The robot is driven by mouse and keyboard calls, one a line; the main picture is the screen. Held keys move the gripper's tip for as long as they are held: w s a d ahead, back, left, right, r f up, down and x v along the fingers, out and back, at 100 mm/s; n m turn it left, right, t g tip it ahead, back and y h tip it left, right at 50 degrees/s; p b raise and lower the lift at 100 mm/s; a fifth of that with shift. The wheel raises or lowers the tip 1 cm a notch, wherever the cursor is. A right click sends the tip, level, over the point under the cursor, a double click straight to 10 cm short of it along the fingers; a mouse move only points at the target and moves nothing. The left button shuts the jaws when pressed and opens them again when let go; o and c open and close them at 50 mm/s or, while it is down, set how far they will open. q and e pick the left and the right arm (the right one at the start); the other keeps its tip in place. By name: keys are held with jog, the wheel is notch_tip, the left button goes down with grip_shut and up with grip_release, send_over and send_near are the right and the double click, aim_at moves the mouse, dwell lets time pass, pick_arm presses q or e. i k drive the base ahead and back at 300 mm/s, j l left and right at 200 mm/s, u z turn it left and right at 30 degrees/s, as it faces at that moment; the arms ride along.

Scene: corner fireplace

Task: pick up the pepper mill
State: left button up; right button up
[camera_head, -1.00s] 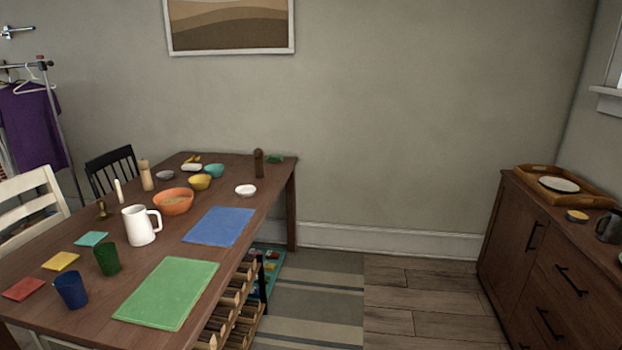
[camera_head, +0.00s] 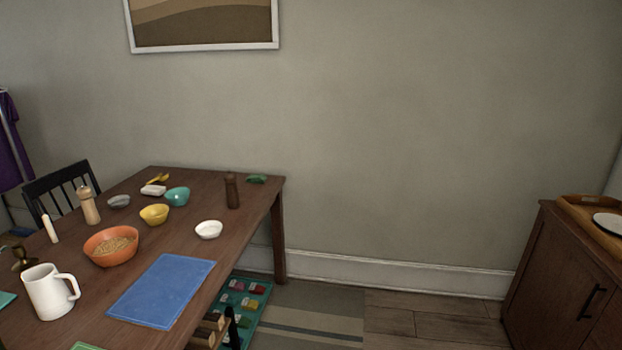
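A dark brown, upright turned-wood mill (camera_head: 232,191), which looks like the pepper mill, stands near the far right corner of the wooden table (camera_head: 200,265). A second mill-shaped thing in light wood (camera_head: 89,206) stands upright on the table's left side. Neither of my grippers is in view, and nothing touches either mill.
Near the dark mill are a green item (camera_head: 257,179), a teal bowl (camera_head: 178,197) and a white bowl (camera_head: 209,230). An orange bowl (camera_head: 110,247), white pitcher (camera_head: 49,292) and blue mat (camera_head: 161,291) lie nearer. Floor (camera_head: 400,325) is open between table and sideboard (camera_head: 562,280).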

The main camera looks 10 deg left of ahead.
aim_at(232, 201)
jog(key=i+u, duration=0.1)
jog(key=i, duration=0.6)
jog(key=i+l, duration=0.15)
jog(key=i, duration=0.6)
jog(key=i+l+u, duration=0.1)
jog(key=i+u, duration=0.35)
jog(key=i+l+u, duration=0.35)
jog(key=i+u, duration=0.15)
